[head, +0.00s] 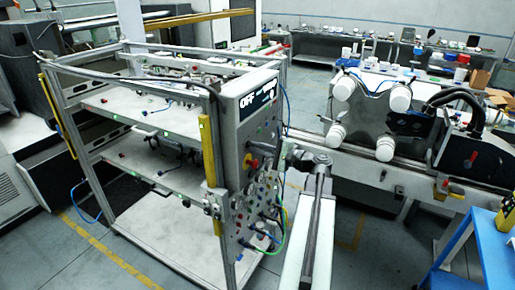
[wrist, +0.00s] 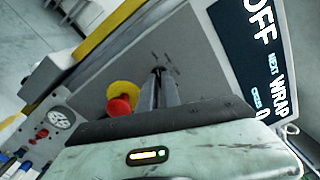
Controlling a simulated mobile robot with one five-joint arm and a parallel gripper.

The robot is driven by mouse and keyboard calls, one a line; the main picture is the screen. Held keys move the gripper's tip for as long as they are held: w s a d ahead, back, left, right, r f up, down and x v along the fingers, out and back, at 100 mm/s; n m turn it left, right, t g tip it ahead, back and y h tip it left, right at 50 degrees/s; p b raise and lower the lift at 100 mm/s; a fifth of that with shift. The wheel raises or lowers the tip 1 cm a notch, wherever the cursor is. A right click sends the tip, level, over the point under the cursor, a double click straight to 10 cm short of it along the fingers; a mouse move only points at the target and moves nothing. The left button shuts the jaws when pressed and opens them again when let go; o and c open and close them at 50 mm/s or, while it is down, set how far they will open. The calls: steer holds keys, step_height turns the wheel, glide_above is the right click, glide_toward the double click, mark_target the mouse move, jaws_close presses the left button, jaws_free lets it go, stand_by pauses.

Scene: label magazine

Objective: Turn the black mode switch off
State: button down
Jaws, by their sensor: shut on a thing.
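The grey control panel (head: 232,125) stands on the front right of the metal frame. Its display (head: 258,98) reads OFF, and the wrist view shows part of the display (wrist: 262,60) with OFF, NEXT and WRAP. My gripper (wrist: 159,72) reaches the panel face between the red button and the display. In the head view my arm comes to the panel's right side.
A red button with a yellow collar (wrist: 120,100) sits just left of my fingers. A round gauge (wrist: 61,117) is farther left on the panel. Cables (head: 278,232) hang low at the panel. A machine with white rollers (head: 385,148) stands to the right.

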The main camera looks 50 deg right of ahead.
stand_by(0.4)
steer(key=c, duration=1.6)
jaws_free()
steer(key=shift+o, duration=0.2)
steer(key=v, duration=0.7)
steer(key=shift+s, duration=0.4)
